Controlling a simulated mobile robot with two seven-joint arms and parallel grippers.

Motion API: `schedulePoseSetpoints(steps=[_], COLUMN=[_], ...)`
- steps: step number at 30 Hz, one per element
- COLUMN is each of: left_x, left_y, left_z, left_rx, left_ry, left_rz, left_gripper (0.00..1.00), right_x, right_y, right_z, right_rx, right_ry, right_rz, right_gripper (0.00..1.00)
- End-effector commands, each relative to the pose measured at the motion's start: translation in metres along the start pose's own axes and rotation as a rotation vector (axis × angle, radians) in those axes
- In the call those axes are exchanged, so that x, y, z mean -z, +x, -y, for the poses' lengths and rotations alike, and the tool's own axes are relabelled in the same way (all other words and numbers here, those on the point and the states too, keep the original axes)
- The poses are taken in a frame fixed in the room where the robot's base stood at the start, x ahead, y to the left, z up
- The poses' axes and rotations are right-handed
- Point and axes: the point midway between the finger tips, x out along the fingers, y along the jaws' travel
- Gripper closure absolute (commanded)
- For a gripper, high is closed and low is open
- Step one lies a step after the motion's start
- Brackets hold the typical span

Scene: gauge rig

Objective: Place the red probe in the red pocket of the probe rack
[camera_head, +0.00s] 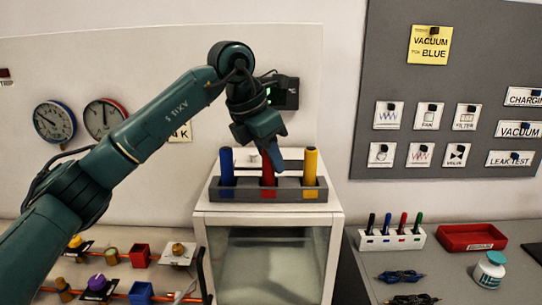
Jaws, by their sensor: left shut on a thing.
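The dark grey probe rack (248,196) stands on top of a white glass-fronted cabinet. Its front has a blue, a red and a yellow mark. The blue probe (227,168) stands upright in the left pocket and the yellow probe (311,168) in the right one. The red probe (268,172) is upright at the middle pocket, above the red mark. My left gripper (271,150) comes down from above and is shut on the red probe's upper part, which its fingers partly hide. I cannot tell how deep the probe sits. My right gripper is out of view.
The white cabinet (205,225) has free room on top beside the rack. At right, a bench holds a white marker stand (391,239), a red tray (472,238) and a jar (489,271). Wall gauges and a dark box (284,92) are behind my left arm.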

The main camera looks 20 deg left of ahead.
Motion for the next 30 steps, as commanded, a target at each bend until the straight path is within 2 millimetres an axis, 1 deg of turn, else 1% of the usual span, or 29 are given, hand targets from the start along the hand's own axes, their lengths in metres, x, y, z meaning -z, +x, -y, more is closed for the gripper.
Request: schedulePoseSetpoints(steps=[2,3,10,17,19,21,23,25,30], left_x=[0.001,0.001,0.001,0.001,-0.001,-0.001,-0.001,-0.001,-0.001], left_y=[0.003,0.003,0.002,0.002,-0.002,-0.007,-0.015,-0.028,-0.067], left_z=[0.000,0.000,0.000,0.000,0.000,-0.001,-0.001,0.000,0.000], left_rx=[0.000,0.000,0.000,0.000,0.000,-0.001,-0.001,-0.002,-0.002], left_ry=[0.000,0.000,0.000,0.000,0.000,0.000,0.000,0.000,0.000], left_rz=[0.000,0.000,-0.001,-0.001,0.000,0.000,0.002,0.002,0.003], left_gripper=[1.00,0.75,0.56,0.55,0.55,0.55,0.55,0.55,0.55], right_x=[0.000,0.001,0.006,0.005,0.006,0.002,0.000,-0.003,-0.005], right_y=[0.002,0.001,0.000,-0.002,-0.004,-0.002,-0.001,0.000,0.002], right_z=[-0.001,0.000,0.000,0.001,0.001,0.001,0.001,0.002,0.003], right_rx=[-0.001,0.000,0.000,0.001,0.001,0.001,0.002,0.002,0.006], right_ry=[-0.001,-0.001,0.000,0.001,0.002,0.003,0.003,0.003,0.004], right_rz=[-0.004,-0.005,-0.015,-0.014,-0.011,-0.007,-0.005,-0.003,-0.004], right_gripper=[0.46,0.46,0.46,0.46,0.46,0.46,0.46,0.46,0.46])
